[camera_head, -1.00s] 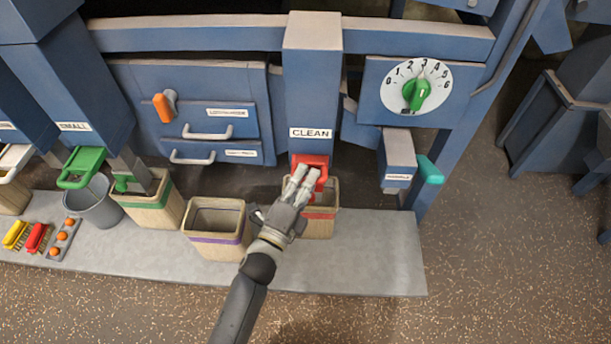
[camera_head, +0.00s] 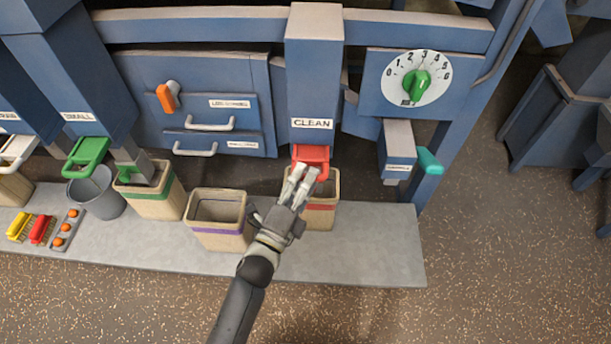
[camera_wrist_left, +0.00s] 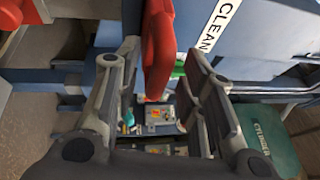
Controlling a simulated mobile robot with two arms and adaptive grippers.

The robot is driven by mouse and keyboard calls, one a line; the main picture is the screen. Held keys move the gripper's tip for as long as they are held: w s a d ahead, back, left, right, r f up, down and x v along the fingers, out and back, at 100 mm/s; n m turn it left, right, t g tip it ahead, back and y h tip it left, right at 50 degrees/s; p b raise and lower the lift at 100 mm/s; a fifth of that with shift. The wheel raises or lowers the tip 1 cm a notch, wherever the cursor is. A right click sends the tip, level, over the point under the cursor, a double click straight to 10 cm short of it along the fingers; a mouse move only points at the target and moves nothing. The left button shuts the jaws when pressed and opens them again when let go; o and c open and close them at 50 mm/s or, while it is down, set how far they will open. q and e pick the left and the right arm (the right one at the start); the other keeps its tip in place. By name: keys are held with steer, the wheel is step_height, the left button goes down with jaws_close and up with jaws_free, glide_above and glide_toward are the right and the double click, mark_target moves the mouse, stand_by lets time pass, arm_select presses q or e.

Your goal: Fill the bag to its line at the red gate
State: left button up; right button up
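The red gate (camera_head: 311,154) is a red handle at the foot of the blue chute (camera_head: 314,75) marked CLEAN. The bag (camera_head: 321,217), beige with a red line, stands upright below it on the ledge. My gripper partly covers the bag, and I cannot make out how full it is. My left gripper (camera_head: 305,172) is at the front of the red handle. In the left wrist view, the red handle (camera_wrist_left: 157,45) lies between the two fingers of my left gripper (camera_wrist_left: 165,65), with gaps beside it. The gripper is open. My right gripper is not in view.
A beige bag with a purple line (camera_head: 217,234) stands just left of my arm. Further left are a green-lined bag (camera_head: 157,202), a grey bucket (camera_head: 104,200) and a green gate (camera_head: 87,153). A dial (camera_head: 418,80) and a teal handle (camera_head: 429,161) are on the right. The right ledge is clear.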

arm_select(q)
steer(key=v, duration=1.1)
steer(key=shift+s+r, duration=0.1)
stand_by(6.8)
